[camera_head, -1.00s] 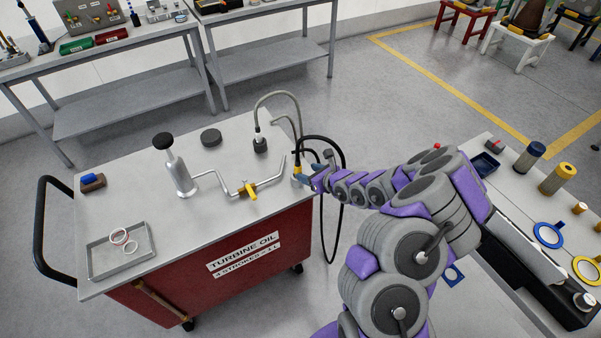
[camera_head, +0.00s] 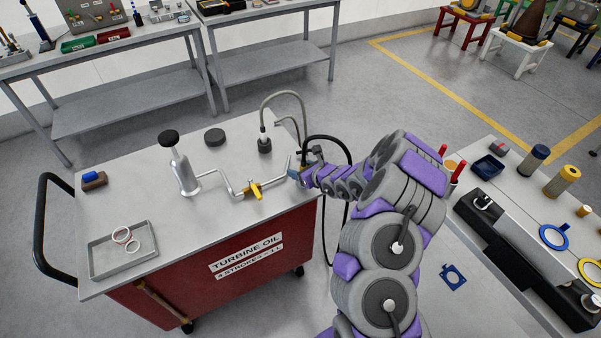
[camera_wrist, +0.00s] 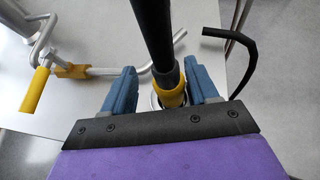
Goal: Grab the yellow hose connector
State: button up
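The yellow hose connector (camera_wrist: 172,94) is on the end of a black hose (camera_wrist: 152,35) in the wrist view. It lies between the two blue fingers of my gripper (camera_wrist: 160,90). The fingers are apart, with a clear gap on the left and the right finger close beside the connector; contact on the right cannot be told. In the head view, my gripper (camera_head: 294,175) is at the right edge of the red cart's top (camera_head: 120,195), and the connector is hidden or too small to make out.
A bent metal crank pipe with a yellow handle (camera_head: 254,190) lies just left of my gripper. A silver pump (camera_head: 183,175), a grey tray (camera_head: 110,265) with white rings and a dark puck (camera_head: 214,136) are on the cart. A workbench (camera_head: 510,190) stands at right.

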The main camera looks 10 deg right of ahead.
jog(key=shift+d, duration=0.9)
jog(key=c, duration=0.6)
jog(key=shift+a, duration=0.1)
jog(key=c, duration=0.3)
jog(key=shift+a, duration=0.3)
grip_shut()
jog(key=shift+d, duration=0.1)
